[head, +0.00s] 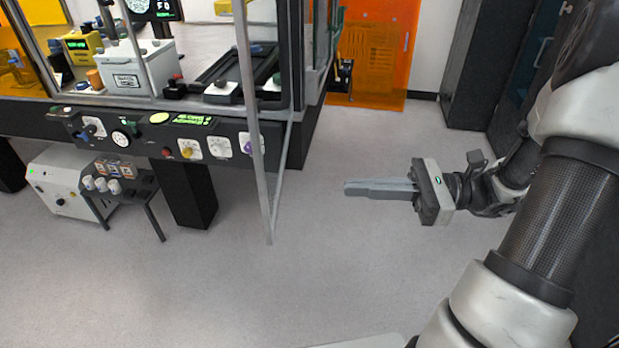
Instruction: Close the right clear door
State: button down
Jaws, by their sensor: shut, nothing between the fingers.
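The right clear door (257,140) is a clear pane in a thin grey frame. It stands swung open from the right side of the machine's enclosure, seen nearly edge-on, with its lower corner reaching out over the floor. My gripper (347,188) is shut and empty, with its fingers pointing left. It is to the right of the door and apart from it, with floor showing between them in the head view. The upper part of the door is cut off by the picture's top edge.
The dark bench (140,125) carries a control panel with knobs and buttons. A small side table (130,185) and a white box unit (62,182) stand below left. An orange panel (375,55) and dark cabinet (478,65) are behind. The floor (330,260) in front is clear.

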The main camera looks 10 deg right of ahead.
jog(key=x, duration=1.3)
jog(key=shift+a+b, duration=0.25)
jog(key=shift+b, duration=0.2)
